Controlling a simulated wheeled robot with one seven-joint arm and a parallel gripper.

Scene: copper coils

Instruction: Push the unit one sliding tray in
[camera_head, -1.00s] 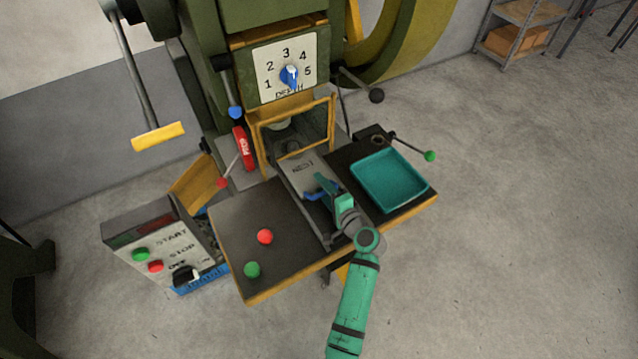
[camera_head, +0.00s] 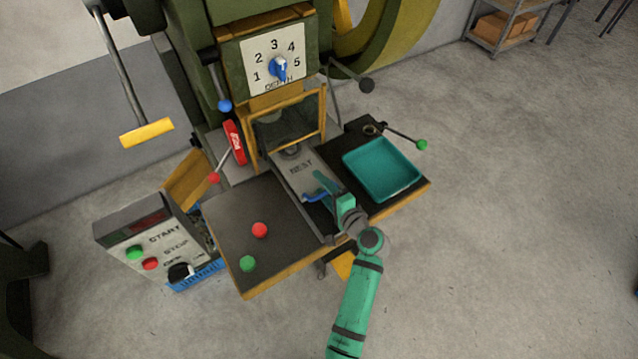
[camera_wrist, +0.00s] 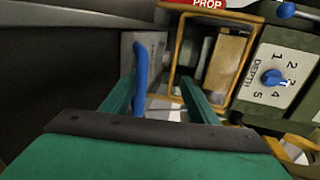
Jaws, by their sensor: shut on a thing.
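The sliding tray (camera_head: 296,166) is a grey plate marked NEST, running between dark rails from the press opening towards the front of the work table. Its blue handle (camera_head: 318,196) is at the front part of the plate. My gripper (camera_head: 322,187) is at this handle, shut on it. In the wrist view the blue handle (camera_wrist: 141,65) stands between my green fingers (camera_wrist: 158,92), close to the left one. The tray's far end lies near the yellow guard frame (camera_head: 252,140); how far it reaches inside is hard to see.
A teal bin (camera_head: 382,168) sits right of the tray, with a green-knobbed lever (camera_head: 421,145) behind. Red (camera_head: 259,230) and green (camera_head: 248,263) knobs are on the table's left part. A red PROP piece (camera_head: 234,142) stands left of the guard. A control box (camera_head: 150,240) is at left.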

